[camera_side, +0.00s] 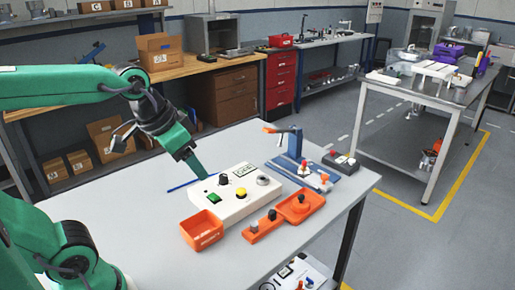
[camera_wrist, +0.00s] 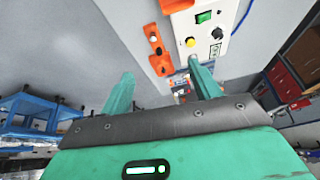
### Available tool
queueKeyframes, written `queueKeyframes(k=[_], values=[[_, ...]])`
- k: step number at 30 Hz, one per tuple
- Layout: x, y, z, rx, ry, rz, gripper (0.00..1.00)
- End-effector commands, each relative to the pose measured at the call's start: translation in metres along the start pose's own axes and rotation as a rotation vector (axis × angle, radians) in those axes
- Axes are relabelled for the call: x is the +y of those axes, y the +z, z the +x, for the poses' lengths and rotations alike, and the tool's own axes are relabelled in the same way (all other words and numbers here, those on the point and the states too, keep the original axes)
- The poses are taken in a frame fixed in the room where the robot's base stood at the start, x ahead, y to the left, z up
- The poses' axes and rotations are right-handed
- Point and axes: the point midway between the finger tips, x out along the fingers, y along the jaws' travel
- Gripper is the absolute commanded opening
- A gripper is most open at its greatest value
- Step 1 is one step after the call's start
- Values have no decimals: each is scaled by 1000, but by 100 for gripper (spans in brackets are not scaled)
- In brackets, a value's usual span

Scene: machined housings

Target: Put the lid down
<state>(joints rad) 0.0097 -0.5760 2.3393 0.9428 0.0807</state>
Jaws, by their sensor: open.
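I cannot make out for sure which part is the lid. In the side view a white box (camera_side: 232,198) with a green button, a yellow button and black knobs lies on the grey table. It also shows in the wrist view (camera_wrist: 228,14). An orange open box (camera_side: 203,232) stands in front of it, and an orange holder (camera_side: 299,207) with dark knobs lies to the right. My gripper (camera_side: 200,173) is above the table, by the white box's left back side. In the wrist view my gripper (camera_wrist: 162,86) has its fingers spread, with nothing between them.
A blue fixture (camera_side: 318,181) with an upright post and an orange-tipped arm stands behind the orange holder. A small dark box (camera_side: 340,161) with a red button is at its right. A blue rod (camera_side: 177,188) lies left of the white box. The table's left front (camera_side: 140,225) is clear.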

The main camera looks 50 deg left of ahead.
Motion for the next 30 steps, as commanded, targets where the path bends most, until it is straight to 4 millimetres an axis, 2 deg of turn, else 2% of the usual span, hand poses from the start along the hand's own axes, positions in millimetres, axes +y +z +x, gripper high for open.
queueKeyframes(k=[3, 9, 30], values=[[1, 22, 0, 28, -4, -41, 63], [1, 42, 3, 53, -6, -82, 63], [2, 45, 4, 56, -7, -89, 63]])
